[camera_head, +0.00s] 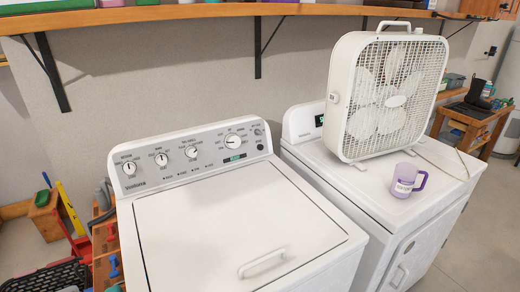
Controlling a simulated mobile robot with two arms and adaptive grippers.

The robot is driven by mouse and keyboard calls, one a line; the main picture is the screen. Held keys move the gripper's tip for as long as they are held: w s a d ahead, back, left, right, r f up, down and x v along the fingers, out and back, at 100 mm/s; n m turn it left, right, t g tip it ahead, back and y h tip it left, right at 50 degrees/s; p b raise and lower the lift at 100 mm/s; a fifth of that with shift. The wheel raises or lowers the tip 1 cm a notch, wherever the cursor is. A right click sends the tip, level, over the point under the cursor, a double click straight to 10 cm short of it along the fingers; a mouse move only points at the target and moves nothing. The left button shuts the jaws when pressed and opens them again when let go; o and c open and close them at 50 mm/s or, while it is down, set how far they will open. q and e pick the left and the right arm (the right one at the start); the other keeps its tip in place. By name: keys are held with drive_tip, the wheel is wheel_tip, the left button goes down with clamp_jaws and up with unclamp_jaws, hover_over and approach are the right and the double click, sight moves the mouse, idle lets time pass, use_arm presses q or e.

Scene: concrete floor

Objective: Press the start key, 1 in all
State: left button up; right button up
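A white top-loading washer (240,215) stands in the middle with its lid shut. Its grey control panel (205,166) carries several round dials, with the largest dial (233,141) toward the right. Neither of my grippers is in view.
A white box fan (388,95) and a clear cup with a purple handle (405,181) stand on the dryer. A wooden shelf (200,12) on black brackets runs above the machines. Tools and crates crowd the lower left. A wooden bench (470,125) holds boots at the right.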

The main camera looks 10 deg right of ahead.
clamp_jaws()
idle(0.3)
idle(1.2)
